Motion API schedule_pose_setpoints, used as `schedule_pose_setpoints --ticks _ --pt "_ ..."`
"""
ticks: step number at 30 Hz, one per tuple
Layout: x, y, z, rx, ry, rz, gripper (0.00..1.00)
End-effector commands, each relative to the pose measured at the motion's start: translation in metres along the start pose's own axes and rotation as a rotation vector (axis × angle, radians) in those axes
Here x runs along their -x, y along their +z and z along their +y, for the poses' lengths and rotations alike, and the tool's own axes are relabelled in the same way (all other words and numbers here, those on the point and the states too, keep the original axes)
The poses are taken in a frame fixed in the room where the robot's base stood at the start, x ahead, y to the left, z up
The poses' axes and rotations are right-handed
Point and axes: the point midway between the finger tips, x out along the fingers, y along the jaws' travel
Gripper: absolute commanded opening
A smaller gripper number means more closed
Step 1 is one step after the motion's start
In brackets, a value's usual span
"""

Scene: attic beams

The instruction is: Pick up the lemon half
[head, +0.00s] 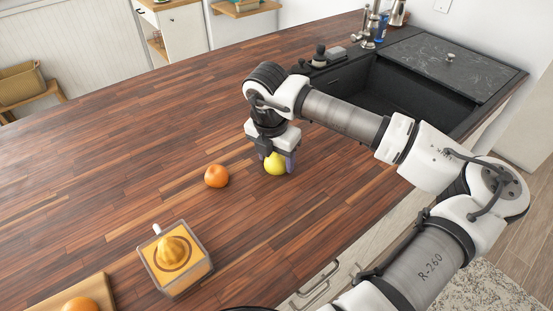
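A yellow, round-looking fruit (274,165), which I take for the lemon half, is on the wooden counter near the middle of the head view. Its cut face does not show. My gripper (277,160) points down right over it, with one grey finger on its right side and the other partly hidden on its left. The fingers straddle the fruit, but I cannot tell whether they press on it. The fruit appears to be at counter level.
An orange (216,176) lies close to the left of my gripper. A juicer (176,262) with a yellow cone stands at the front left. Another orange fruit (80,305) sits on a board (98,291). A black sink (400,90) is behind my arm. The left counter is clear.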

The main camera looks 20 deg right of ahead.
Motion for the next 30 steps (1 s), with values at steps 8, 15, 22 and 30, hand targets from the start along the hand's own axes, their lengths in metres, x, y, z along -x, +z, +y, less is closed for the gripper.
schedule_pose_setpoints --ticks 8,15,22,30 --pt "0.001 0.000 0.000 0.000 0.000 0.000 0.31" --pt "0.003 0.001 0.000 0.000 0.000 0.000 0.31" --pt "0.025 0.004 0.000 -0.001 0.001 -0.004 0.31" --pt "0.088 0.014 0.001 -0.002 0.001 -0.006 0.31"
